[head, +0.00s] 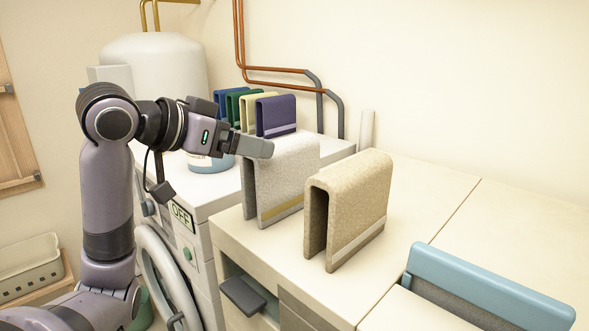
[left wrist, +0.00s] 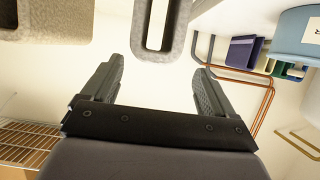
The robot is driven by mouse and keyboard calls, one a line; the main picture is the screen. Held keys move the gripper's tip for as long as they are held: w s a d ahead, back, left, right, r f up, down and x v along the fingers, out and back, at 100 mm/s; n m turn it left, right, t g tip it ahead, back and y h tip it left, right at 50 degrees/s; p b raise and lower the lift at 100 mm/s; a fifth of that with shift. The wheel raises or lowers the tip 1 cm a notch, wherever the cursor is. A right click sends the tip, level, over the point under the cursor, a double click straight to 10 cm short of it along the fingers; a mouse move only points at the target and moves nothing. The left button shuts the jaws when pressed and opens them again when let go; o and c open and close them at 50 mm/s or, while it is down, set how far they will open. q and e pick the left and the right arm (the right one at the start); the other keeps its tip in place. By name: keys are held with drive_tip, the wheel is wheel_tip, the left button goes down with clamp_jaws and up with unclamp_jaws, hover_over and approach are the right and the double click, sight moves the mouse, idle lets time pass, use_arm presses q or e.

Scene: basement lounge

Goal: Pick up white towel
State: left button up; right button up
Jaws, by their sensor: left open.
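The white towel (head: 287,172) stands folded over, upright, on the cream counter, with a pale tan stripe near its lower edge. In the left wrist view the white towel (left wrist: 139,28) shows at the top middle, beyond the fingertips. My left gripper (head: 262,148) is at the upper left of the towel in the head view and covers part of its top edge. In the left wrist view the left gripper (left wrist: 158,68) is open, with nothing between its fingers. Whether a finger touches the towel I cannot tell. My right gripper is not in view.
A beige towel (head: 350,205) stands just right of the white one. Several coloured towels, including a purple one (head: 276,116), stand behind. A washing machine (head: 180,265) is at left. The counter (head: 430,190) right of the beige towel is clear.

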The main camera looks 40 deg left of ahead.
sight(282, 177)
use_arm(q)
drive_tip(key=x, duration=0.2)
drive_tip(key=p+x, duration=0.1)
drive_tip(key=x, duration=0.1)
drive_tip(key=d+x, duration=0.1)
drive_tip(key=x, duration=0.1)
drive_tip(key=shift+w, duration=0.25)
drive_tip(key=c, duration=1.3)
drive_tip(key=shift+c, duration=0.9)
drive_tip(key=shift+r, duration=0.15)
